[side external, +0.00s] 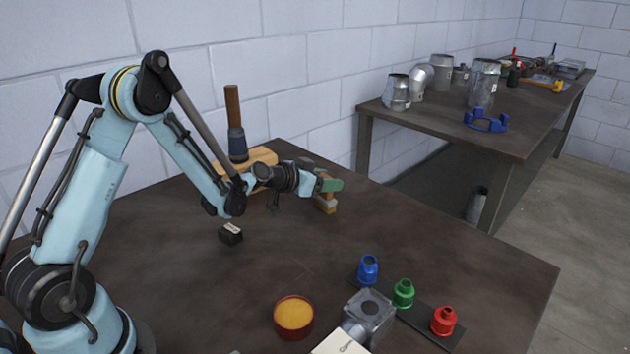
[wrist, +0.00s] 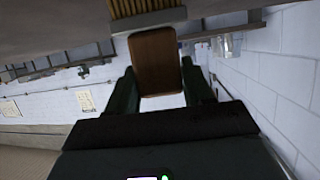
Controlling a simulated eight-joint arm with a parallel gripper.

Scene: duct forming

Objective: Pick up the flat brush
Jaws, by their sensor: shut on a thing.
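The flat brush (side external: 326,205) is at the middle of the near table, bristles down, with its handle between the jaws of my gripper (side external: 328,184). In the wrist view the brown wooden handle (wrist: 157,60) sits between the two dark green fingers (wrist: 160,88), which are shut on it. The metal band and tan bristles show at the top edge of that view, cut off by the frame. The bristles are at or just above the table top; I cannot tell whether they touch it.
A wooden block (side external: 264,157) and an upright tool with a brown handle (side external: 232,106) stand behind my wrist. A small black block (side external: 230,235), an orange-filled bowl (side external: 294,316) and blue, green and red fittings (side external: 403,293) are in front. A second table (side external: 440,128) holds metal ducts.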

